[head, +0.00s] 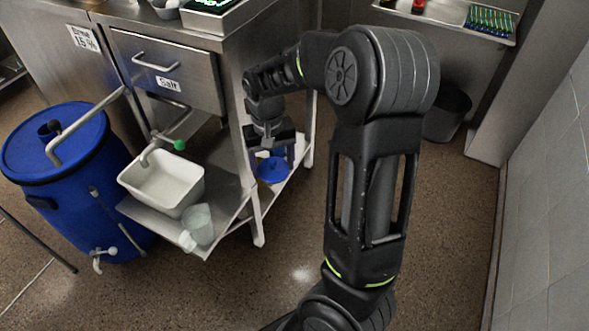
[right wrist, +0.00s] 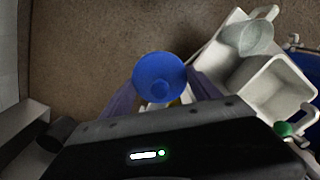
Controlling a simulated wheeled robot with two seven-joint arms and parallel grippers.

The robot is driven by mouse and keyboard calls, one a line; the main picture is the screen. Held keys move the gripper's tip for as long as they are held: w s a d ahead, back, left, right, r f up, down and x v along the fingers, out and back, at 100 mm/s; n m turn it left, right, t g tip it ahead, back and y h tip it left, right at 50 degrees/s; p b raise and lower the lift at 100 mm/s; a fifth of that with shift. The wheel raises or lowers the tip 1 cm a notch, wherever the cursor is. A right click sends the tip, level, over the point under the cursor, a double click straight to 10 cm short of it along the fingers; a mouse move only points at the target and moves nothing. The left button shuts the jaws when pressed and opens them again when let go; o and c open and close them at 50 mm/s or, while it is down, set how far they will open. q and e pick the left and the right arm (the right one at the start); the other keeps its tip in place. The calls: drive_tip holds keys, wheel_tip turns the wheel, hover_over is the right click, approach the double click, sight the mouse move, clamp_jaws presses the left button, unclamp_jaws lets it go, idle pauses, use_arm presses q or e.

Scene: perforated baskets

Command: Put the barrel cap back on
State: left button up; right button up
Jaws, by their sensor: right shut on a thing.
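A round blue cap (right wrist: 160,72) with a small raised knob sits between the fingers of my right gripper (right wrist: 163,95) in the right wrist view. The gripper is shut on it. In the head view the blue cap (head: 272,171) shows just below my right gripper (head: 271,152), beside the steel counter's leg. The blue barrel (head: 75,160) stands on the floor at the left, with a dark round opening (head: 48,129) in its top. A strip of the barrel (right wrist: 302,72) shows at the right edge of the wrist view. My left gripper is out of view.
A bent pipe (head: 85,128) runs over the barrel top. A green-knobbed tap (head: 179,145) is above the basin. The floor in front is clear.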

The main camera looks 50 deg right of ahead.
drive_tip(key=w+a+r+n, duration=0.3)
drive_tip(key=w+a+r, duration=0.3)
drive_tip(key=a, duration=0.4)
drive_tip(key=w+a+r+n, duration=0.2)
drive_tip(key=w+a+r, duration=0.3)
drive_tip(key=a, duration=0.5)
drive_tip(key=shift+w+r+n, duration=0.35)
drive_tip(key=shift+w+n, duration=0.05)
drive_tip(key=shift+w, duration=0.35)
